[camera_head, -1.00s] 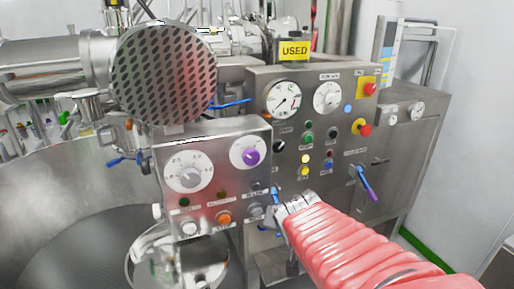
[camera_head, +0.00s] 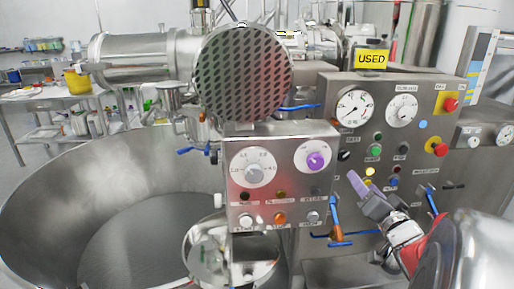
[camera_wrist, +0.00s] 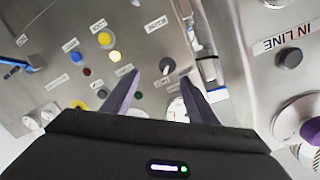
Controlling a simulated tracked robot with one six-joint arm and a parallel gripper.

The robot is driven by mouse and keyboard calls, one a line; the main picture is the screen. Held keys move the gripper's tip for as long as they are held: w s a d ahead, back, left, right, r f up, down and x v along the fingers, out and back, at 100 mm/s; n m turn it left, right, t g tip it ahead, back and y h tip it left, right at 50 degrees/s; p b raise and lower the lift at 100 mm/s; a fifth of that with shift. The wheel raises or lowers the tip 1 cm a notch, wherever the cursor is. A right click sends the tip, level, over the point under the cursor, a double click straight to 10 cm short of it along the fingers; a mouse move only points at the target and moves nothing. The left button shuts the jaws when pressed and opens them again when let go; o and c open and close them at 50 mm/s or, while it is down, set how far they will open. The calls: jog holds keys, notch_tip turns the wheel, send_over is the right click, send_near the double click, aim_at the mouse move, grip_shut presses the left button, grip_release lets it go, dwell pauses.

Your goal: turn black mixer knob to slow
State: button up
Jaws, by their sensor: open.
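The black knob (camera_head: 344,155) sits on the left side of the steel right-hand panel, close to the edge of the nearer control box. In the wrist view the black knob (camera_wrist: 167,66) shows a white mark and a label above it in the picture. My gripper (camera_head: 356,181) is just below the knob in the head view. Its purple fingers are apart and empty in the wrist view (camera_wrist: 158,80), with the knob beyond their tips, in the gap between them. I see no contact. The label's writing is too small to read.
The nearer control box (camera_head: 281,195) juts out at left with a purple knob (camera_head: 315,160) and a grey knob (camera_head: 254,173). Blue-handled valves (camera_head: 337,222) hang below. A large steel bowl (camera_head: 60,200) stands left.

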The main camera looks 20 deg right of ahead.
aim_at(344, 157)
jog(key=shift+s+a+r+t+y, duration=0.25)
jog(key=shift+r+t+y, duration=0.15)
jog(key=shift+r+t, duration=0.1)
jog(key=x, duration=1.4)
jog(key=shift+f, duration=0.1)
jog(key=shift+c, duration=0.5)
jog(key=c, duration=1)
jog(key=shift+o, duration=0.2)
